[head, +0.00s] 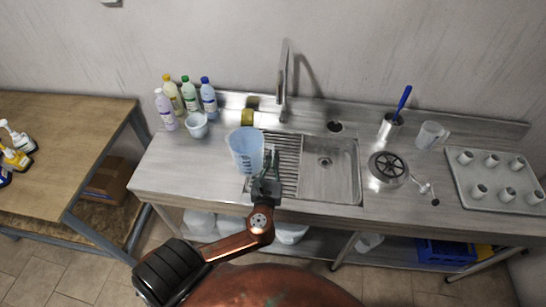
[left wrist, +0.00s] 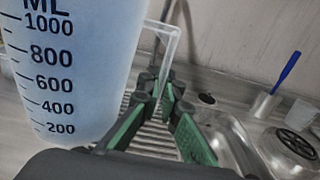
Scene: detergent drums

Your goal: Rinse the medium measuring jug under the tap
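The measuring jug (head: 245,148), translucent blue with a black ML scale, is upright by the left edge of the sink's ribbed part. It fills the left of the left wrist view (left wrist: 75,70), its clear handle (left wrist: 172,45) to the right. My left gripper (head: 270,160) is at the jug's right side, its green-padded fingers (left wrist: 160,90) closed about the handle's lower part. The tall metal tap (head: 284,80) stands behind the sink (head: 335,180), right of and behind the jug. No water shows. My right gripper is out of view.
Several bottles (head: 186,97) and a pale blue cup (head: 197,125) stand left of the jug. A clear jug (head: 430,135), a holder with a blue-handled brush (head: 390,124), and a round black drain (head: 388,166) are at right. The basin is empty.

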